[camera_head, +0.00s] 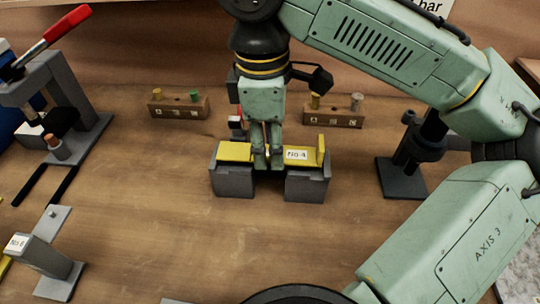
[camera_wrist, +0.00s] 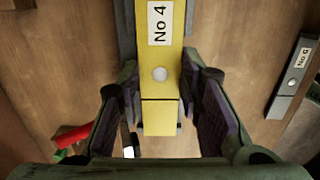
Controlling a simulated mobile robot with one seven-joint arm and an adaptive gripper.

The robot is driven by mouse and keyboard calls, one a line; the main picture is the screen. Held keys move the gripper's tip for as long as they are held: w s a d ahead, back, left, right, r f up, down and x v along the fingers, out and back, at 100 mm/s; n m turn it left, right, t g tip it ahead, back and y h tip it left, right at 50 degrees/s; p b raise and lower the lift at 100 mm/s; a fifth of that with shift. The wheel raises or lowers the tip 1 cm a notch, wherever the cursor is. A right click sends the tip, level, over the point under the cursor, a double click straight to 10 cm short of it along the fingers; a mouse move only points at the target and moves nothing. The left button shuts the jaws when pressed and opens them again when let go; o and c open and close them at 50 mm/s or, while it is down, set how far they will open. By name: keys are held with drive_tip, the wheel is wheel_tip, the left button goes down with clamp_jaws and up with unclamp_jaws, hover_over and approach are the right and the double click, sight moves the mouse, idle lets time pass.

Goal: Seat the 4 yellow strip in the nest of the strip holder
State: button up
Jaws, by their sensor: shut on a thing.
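The yellow strip (camera_head: 236,151), labelled No 4, spans two grey blocks (camera_head: 233,182) of what looks like the strip holder. Its right end has an upright yellow tab. My gripper (camera_head: 268,160) points down and is shut on the strip near its middle, just left of the label. In the wrist view the strip (camera_wrist: 162,118) runs lengthwise between the two fingers (camera_wrist: 165,115), with a round light spot below the label. The fingers hide part of the strip in the head view. I cannot tell whether the strip is fully down in the nest.
Two wooden blocks with pegs (camera_head: 180,108) (camera_head: 333,118) stand behind the holder. A red-handled press (camera_head: 60,95) stands at the left and a dark stand (camera_head: 402,180) at the right. A grey piece labelled No 6 (camera_head: 42,255) is at front left.

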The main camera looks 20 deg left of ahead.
sight(268, 151)
drive_tip(key=shift+f, duration=0.6)
drive_tip(key=shift+f+b, duration=0.3)
drive_tip(key=shift+f, duration=0.15)
drive_tip(key=o, duration=1.2)
drive_tip(key=shift+r, duration=0.1)
wheel_tip(268, 151, up, 7)
drive_tip(key=p, duration=0.6)
drive_tip(key=shift+a+f, duration=0.15)
drive_tip(key=shift+f, duration=0.05)
wheel_tip(268, 151, up, 6)
drive_tip(key=shift+a, duration=0.15)
drive_tip(key=shift+s, duration=0.25)
